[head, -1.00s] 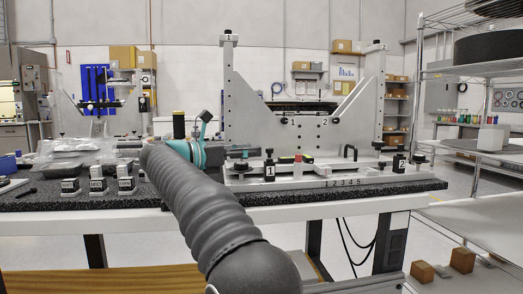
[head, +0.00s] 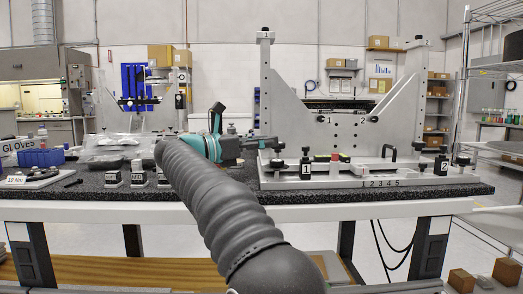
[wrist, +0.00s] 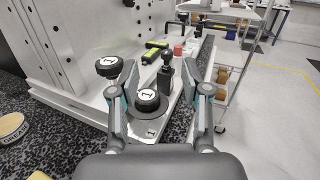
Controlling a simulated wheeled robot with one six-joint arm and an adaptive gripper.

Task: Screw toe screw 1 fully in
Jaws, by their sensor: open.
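Two black knobs marked 1 show in the wrist view: a near one (wrist: 146,98) above a round dark disc, and another (wrist: 108,66) farther left by the upright plate. I cannot tell for sure which is toe screw 1. My gripper (wrist: 160,72) is open, with its fingers on either side of the near knob and a visible gap to it. In the head view my gripper (head: 243,147) is at the left end of the fixture base (head: 380,182). The threads are hidden, so the screw's depth cannot be seen.
A black post (wrist: 167,82) with a round top stands just beyond the near knob. The mirror fixture's upright plate (head: 290,110) rises behind. Small labelled blocks (head: 138,175) and bagged parts (head: 108,150) lie left on the dark mat.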

